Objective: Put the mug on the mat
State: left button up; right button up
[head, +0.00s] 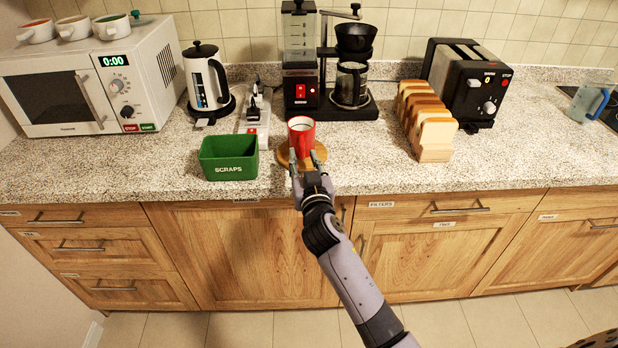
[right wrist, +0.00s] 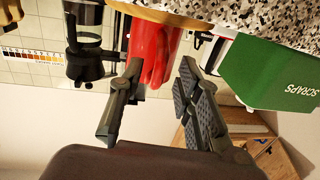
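The red mug (head: 301,127) stands upright on the round wooden mat (head: 283,159) near the counter's front edge, and it seems to rest on it. My right gripper (head: 307,162) is just in front of the mug, its fingers spread on either side of the handle. In the right wrist view, which is upside down, the mug (right wrist: 152,42) meets the mat (right wrist: 185,12), and the open fingers (right wrist: 158,95) show a gap between them. Part of the mat is hidden by the gripper and mug. My left gripper is not in view.
A green scraps bin (head: 229,158) stands left of the mat. The coffee maker (head: 301,88) is behind it, with a kettle (head: 205,82) and microwave (head: 100,85) to the left. A bread rack (head: 433,140) and toaster (head: 468,80) stand right. Counter between mat and rack is clear.

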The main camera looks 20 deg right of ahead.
jog(key=s+a+b, duration=0.1)
jog(key=s, duration=0.8)
jog(key=shift+s+a, duration=0.2)
jog(key=shift+s, duration=0.15)
notch_tip(320, 180, down, 20)
jog(key=s+a+r+n+g+y, duration=0.1)
jog(key=s+a+n+g+y, duration=0.1)
jog(key=g, duration=0.2)
jog(key=s+f+n+g, duration=0.15)
jog(key=s+f, duration=0.25)
jog(key=f, duration=0.4)
jog(key=s+f+g+y, duration=0.1)
jog(key=s+f+g, duration=0.1)
jog(key=s+f, duration=0.35)
jog(key=s+f+g, duration=0.2)
jog(key=f, duration=0.8)
jog(key=s+d+f+g, duration=0.2)
jog(key=s+f, duration=0.4)
jog(key=s, duration=0.5)
jog(key=s+d+f+g, duration=0.3)
jog(key=s+f, duration=0.3)
jog(key=s, duration=0.6)
jog(key=s+d+f+g, duration=0.2)
jog(key=s+f, duration=0.4)
jog(key=s, duration=0.5)
jog(key=shift+s+d+f, duration=0.2)
jog(key=shift+s+d, duration=0.05)
jog(key=shift+s, duration=0.15)
jog(key=shift+w+a+n, duration=0.1)
jog(key=shift+n, duration=0.25)
